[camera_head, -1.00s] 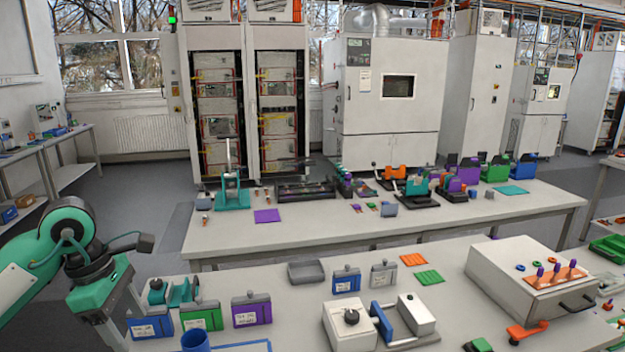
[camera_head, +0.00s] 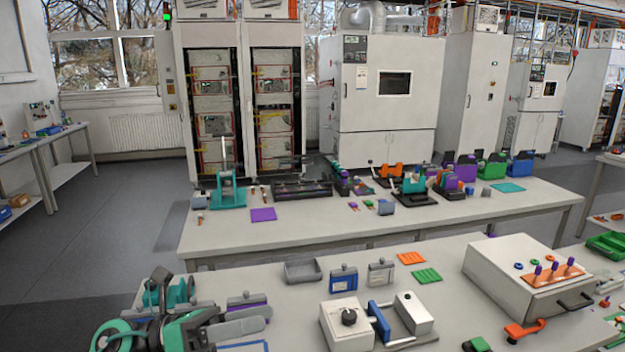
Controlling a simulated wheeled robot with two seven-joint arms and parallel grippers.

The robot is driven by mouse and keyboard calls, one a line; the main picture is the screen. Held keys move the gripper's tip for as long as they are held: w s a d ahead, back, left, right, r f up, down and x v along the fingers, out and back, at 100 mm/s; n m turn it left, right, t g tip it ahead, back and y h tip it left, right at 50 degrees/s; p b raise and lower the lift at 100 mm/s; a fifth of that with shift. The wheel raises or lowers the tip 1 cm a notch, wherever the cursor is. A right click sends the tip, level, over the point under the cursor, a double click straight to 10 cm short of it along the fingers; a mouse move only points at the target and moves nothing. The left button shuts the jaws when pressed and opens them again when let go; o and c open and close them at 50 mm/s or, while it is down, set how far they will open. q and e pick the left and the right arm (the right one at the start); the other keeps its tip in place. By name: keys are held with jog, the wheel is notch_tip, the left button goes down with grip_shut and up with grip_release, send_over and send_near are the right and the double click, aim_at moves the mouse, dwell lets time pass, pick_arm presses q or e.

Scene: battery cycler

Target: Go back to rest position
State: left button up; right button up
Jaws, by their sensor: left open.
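My left gripper (camera_head: 252,319) is low at the bottom left in the head view, its two grey fingers pointing right and apart, with nothing seen between them. My green and black left arm comes in behind it. The gripper is in front of a purple battery case (camera_head: 254,298), which is mostly hidden. I cannot tell whether they touch. A teal fixture (camera_head: 178,292) stands behind the wrist. My right gripper is not in view.
The near bench (camera_head: 300,312) also holds a grey tray (camera_head: 303,271), a blue case (camera_head: 343,281), a grey case (camera_head: 380,272), a white device with a knob (camera_head: 346,326) and a large box (camera_head: 500,270). A second bench (camera_head: 330,225) stands behind.

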pick_arm(q)
jog(key=w+a+f+n+t+y, duration=0.3)
jog(key=a+n+t+y, duration=0.25)
jog(key=n+t, duration=0.6)
jog(key=w+a+f+n+t+y, duration=0.3)
jog(key=n+t+y, duration=0.4)
jog(key=n, duration=1)
jog(key=s+a+f+n+g+y, duration=0.25)
jog(key=f+n+y, duration=0.2)
jog(key=f, duration=0.35)
jog(key=s+a+f+n+g+y, duration=0.2)
jog(key=a+f+n+g+y, duration=0.15)
jog(key=f+n, duration=0.3)
jog(key=s+f+n+g, duration=0.2)
jog(key=s+f+g, duration=0.4)
jog(key=s+f, duration=0.3)
jog(key=s+f+n+g, duration=0.2)
jog(key=s+f+g, duration=0.35)
jog(key=s, duration=0.55)
notch_tip(320, 180, down, 32)
jog(key=s+g, duration=0.1)
jog(key=s+a+f+g, duration=0.1)
jog(key=s+a+f, duration=0.1)
jog(key=s+f, duration=1.7)
jog(key=shift+s+a+f, duration=0.3)
jog(key=shift+a+f, duration=0.05)
jog(key=shift+f, duration=0.05)
